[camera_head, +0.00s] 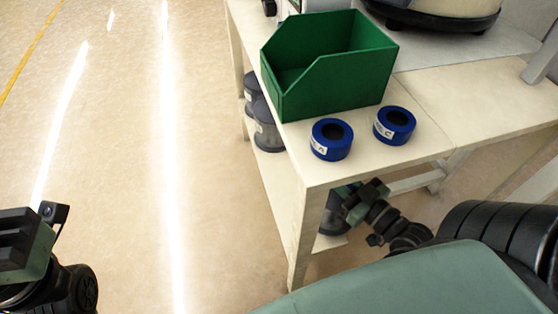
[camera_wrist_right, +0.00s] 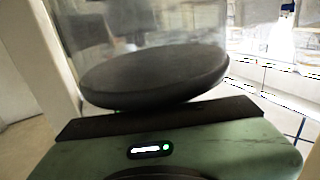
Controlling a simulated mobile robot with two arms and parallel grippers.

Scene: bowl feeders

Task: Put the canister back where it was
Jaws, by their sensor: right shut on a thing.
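A clear canister with a dark round end (camera_wrist_right: 155,78) fills the upper middle of the right wrist view. My right gripper (camera_wrist_right: 160,120) is shut on it. In the head view my right gripper (camera_head: 346,203) reaches under the table's front edge, and a dark canister part (camera_head: 331,222) shows there beside a table leg, mostly hidden. Two more grey canisters stand on the lower shelf at the left, one in front (camera_head: 267,128) and one behind (camera_head: 251,92). My left gripper (camera_head: 25,240) is at the left edge, away from the table; its fingers are not clear.
A green bin (camera_head: 325,75) and two blue rings, one left (camera_head: 331,140) and one right (camera_head: 395,125), sit on the tabletop (camera_head: 430,110). The lower shelf (camera_head: 268,162) lies between table legs (camera_head: 300,240). A bowl feeder (camera_head: 435,12) stands at the back. Floor at left is clear.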

